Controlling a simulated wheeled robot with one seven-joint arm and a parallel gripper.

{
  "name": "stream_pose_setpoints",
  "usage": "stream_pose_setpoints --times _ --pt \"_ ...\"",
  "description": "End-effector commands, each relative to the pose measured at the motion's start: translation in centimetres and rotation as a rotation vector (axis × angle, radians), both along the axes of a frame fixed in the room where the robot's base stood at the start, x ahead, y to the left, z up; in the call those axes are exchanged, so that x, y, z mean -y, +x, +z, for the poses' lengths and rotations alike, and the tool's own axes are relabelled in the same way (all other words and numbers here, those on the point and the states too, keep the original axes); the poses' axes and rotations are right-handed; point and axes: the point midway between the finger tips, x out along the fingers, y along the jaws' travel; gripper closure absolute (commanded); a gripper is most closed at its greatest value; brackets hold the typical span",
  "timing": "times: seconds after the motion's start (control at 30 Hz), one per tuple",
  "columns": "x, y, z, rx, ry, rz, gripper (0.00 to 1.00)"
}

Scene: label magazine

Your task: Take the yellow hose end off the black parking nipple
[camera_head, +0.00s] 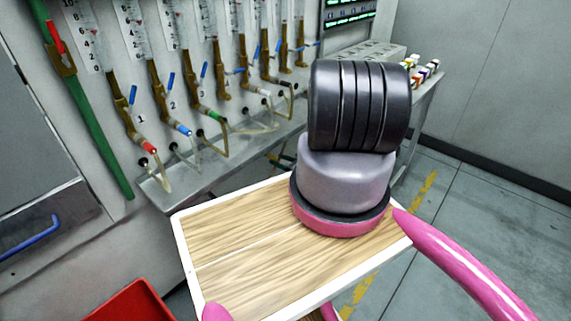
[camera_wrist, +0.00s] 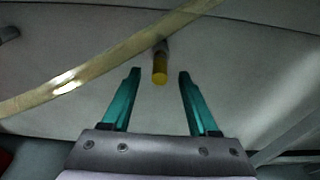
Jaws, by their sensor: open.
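In the wrist view, the yellow hose end (camera_wrist: 160,68) is a short yellow cylinder with a greyish piece at its upper end, against a pale surface. My gripper (camera_wrist: 159,73) has two teal fingers, spread apart and empty. In the picture the yellow end lies between the two fingertips, with a gap on each side; I cannot tell how far beyond the tips it is. A translucent yellowish hose (camera_wrist: 85,75) crosses diagonally above it. The black parking nipple cannot be made out. In the head view my arm hides my gripper, and I cannot find the yellow end.
In the head view, a wall panel carries a row of brown valves, with red (camera_head: 149,147), blue (camera_head: 184,131) and green (camera_head: 216,116) hose ends above a grey ledge (camera_head: 225,145). Small coloured-capped bottles (camera_head: 420,73) stand at the right. A red bin (camera_head: 130,302) is at lower left.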

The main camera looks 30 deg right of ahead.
Motion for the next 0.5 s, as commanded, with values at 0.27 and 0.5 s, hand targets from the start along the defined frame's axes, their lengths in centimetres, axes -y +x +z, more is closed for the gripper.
stream_pose_setpoints --times 0.27,0.5 --pt "-1.5 3.9 -0.7 0.000 -0.001 0.002 0.40" --pt "-1.9 5.0 -0.8 0.000 0.001 0.001 0.40"
